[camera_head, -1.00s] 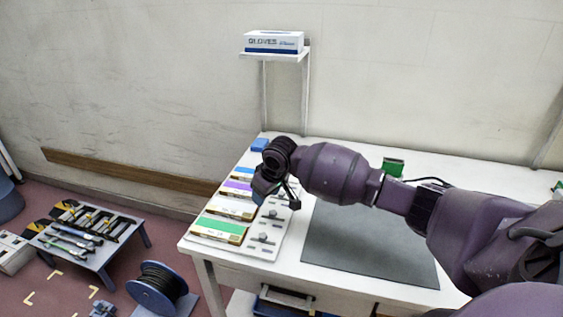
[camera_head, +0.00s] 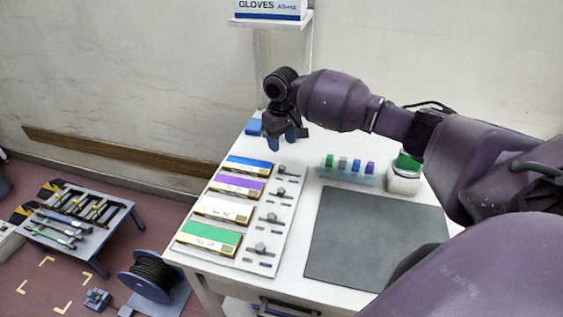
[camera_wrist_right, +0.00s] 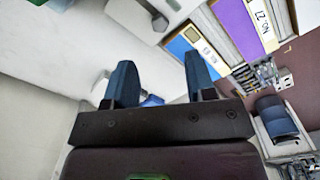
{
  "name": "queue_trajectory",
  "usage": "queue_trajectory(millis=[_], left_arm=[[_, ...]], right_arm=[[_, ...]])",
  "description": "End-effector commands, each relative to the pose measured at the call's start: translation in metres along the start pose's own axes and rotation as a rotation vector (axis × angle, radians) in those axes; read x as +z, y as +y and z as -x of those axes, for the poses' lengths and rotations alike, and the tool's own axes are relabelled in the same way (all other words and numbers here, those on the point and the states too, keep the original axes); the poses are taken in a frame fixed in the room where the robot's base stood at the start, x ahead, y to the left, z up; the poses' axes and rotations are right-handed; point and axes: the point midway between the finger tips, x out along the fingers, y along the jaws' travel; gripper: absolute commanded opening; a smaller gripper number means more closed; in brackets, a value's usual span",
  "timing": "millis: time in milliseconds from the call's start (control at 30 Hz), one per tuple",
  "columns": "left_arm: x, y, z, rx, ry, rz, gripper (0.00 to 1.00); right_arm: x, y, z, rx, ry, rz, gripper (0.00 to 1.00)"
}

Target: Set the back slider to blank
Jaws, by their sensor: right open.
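A white panel (camera_head: 250,262) on the table carries a column of coloured cards and, to their right, a column of grey sliders. The back slider (camera_head: 284,171) sits beside the blue card (camera_head: 249,166); the lettering near it is too small to read. The blue card also shows in the right wrist view (camera_wrist_right: 183,48). My right gripper (camera_head: 281,142) is open and empty, fingers pointing down, just beyond the panel's back end and apart from the back slider. Its two blue fingers show spread in the right wrist view (camera_wrist_right: 162,82). My left gripper is out of view.
A grey mat (camera_head: 375,240) lies right of the panel. Behind it stand a rack of coloured blocks (camera_head: 350,172) and a white container with a green top (camera_head: 404,175). A glove box (camera_head: 270,8) sits on a raised shelf. A cable reel (camera_head: 152,275) stands on the floor.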

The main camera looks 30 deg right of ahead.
Motion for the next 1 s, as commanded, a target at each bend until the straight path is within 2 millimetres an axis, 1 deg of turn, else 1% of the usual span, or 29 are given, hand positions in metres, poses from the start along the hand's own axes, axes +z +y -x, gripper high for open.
queue_trajectory(millis=[33,300,500,700,967,1000], left_arm=[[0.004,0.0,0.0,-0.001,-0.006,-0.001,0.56],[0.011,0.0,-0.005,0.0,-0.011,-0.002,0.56],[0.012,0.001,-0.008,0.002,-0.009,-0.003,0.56],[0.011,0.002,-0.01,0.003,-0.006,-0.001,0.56],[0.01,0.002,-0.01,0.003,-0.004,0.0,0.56],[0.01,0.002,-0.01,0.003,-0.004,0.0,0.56]], right_arm=[[0.0,-0.001,-0.011,-0.001,-0.002,0.0,0.5],[0.0,0.0,-0.058,-0.001,-0.002,-0.002,0.5],[0.0,0.0,-0.08,-0.001,-0.001,0.0,0.5],[0.0,0.0,-0.088,-0.001,0.002,0.0,0.5],[0.0,0.0,-0.088,0.0,0.002,0.0,0.5],[0.0,0.0,-0.088,0.0,0.002,0.0,0.44]])
